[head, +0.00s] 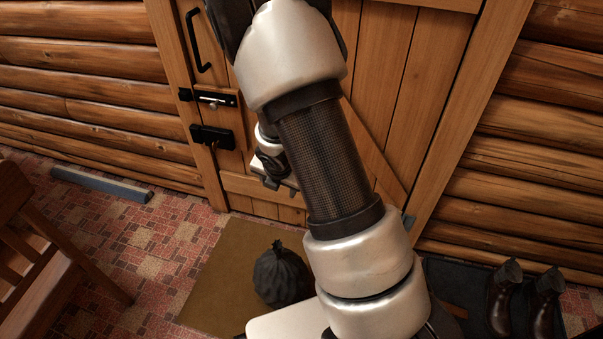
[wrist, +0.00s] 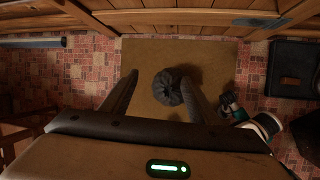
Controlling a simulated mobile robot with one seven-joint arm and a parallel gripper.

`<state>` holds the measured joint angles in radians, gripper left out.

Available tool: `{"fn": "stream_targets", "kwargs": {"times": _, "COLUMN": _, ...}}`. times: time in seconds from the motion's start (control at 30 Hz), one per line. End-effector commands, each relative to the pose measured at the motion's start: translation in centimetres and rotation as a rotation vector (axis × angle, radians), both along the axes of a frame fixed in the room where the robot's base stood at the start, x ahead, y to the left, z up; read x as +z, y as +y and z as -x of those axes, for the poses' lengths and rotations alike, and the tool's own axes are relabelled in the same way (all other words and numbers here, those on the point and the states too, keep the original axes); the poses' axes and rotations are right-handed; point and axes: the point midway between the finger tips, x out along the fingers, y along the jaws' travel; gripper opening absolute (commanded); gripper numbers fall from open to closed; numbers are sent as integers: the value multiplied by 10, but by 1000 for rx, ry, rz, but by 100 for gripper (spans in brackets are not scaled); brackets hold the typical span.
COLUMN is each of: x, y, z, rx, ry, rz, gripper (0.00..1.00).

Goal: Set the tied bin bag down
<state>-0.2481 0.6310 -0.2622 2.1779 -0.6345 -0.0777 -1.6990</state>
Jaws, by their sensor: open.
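The tied bin bag (head: 282,275) is dark grey, rounded and gathered to a knot on top. It stands upright on the brown doormat (head: 212,270) in front of the wooden door. In the wrist view the bag (wrist: 172,88) is seen from above, with mat all around it. My gripper (wrist: 160,76) is open and empty, its two fingers spread apart. It is above the bag and clear of it, with the bag showing between and beyond the fingers, nearer the right one. In the head view my gripper (head: 272,182) is partly hidden behind my arm, in front of the door.
The closed door (head: 405,85) with a bolt (head: 215,98) rises behind the mat. A dark tray (head: 440,275) holding brown boots (head: 505,300) is at right. A wooden chair (head: 45,265) is at left. A grey bar (head: 100,185) lies by the wall.

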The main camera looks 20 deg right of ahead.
Motion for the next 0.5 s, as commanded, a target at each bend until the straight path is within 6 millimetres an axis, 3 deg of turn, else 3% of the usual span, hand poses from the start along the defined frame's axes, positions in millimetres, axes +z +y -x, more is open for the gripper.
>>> {"fn": "stream_targets", "kwargs": {"times": 0.03, "x": 40, "y": -5, "z": -1, "rx": -161, "ry": -44, "rz": -59, "gripper": 55}}
{"fn": "stream_targets", "kwargs": {"times": 0.2, "x": 143, "y": -18, "z": 28, "rx": -722, "ry": -136, "rz": -295, "gripper": 55}}
{"fn": "stream_targets", "kwargs": {"times": 0.4, "x": 238, "y": -19, "z": 98, "rx": -1326, "ry": -194, "rz": -614, "gripper": 55}}
{"fn": "stream_targets", "kwargs": {"times": 0.5, "x": 272, "y": -13, "z": 141, "rx": -1599, "ry": -198, "rz": -776, "gripper": 55}}
